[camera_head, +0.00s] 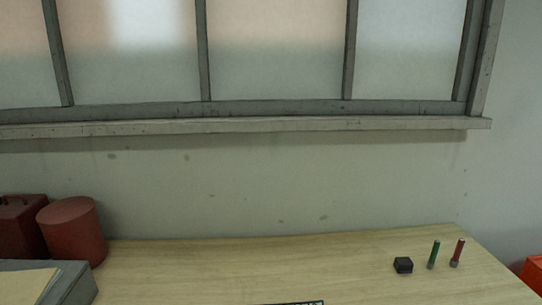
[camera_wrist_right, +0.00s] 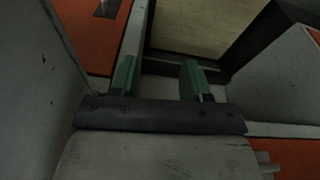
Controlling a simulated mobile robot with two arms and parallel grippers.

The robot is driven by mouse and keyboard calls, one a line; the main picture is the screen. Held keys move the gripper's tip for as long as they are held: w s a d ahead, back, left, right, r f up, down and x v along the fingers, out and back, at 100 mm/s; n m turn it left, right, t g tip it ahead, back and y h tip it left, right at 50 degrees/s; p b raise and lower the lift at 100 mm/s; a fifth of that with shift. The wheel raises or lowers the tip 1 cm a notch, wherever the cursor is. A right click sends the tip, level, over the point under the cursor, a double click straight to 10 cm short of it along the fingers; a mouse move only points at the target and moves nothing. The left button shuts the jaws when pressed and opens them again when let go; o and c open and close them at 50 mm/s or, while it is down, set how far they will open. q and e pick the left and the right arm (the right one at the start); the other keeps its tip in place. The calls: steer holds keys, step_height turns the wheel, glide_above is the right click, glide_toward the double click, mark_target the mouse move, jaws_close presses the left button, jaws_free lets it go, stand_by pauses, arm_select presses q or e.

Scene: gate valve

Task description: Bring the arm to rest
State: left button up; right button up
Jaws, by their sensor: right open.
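My right gripper (camera_wrist_right: 158,78) shows in the right wrist view, with two green fingers standing apart on a dark mount. It is open, and nothing is seen between the fingers. Grey and orange surfaces lie around and beyond it; I cannot tell how far away they are. Neither gripper shows in the head view. No gate valve is recognisable in either view.
A wooden table (camera_head: 300,265) stands against the wall below a window. A red cylinder (camera_head: 72,230), a red box (camera_head: 20,228) and a grey box (camera_head: 80,287) are at left. A black block (camera_head: 403,265), a green stick (camera_head: 433,254) and a red stick (camera_head: 457,252) are at right.

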steer(key=s+d+f, duration=0.1)
steer(key=s+f, duration=0.8)
steer(key=f, duration=0.3)
steer(key=s+d+f+g+b, duration=0.1)
steer(key=s+d+f, duration=0.1)
steer(key=s+f, duration=0.7)
step_height(320, 180, down, 4)
steer(key=shift+s+d+r+g+b, duration=0.15)
steer(key=shift+r+g+b, duration=0.1)
steer(key=shift+g+b, duration=0.05)
steer(key=shift+s, duration=0.1)
steer(key=shift+c, duration=0.4)
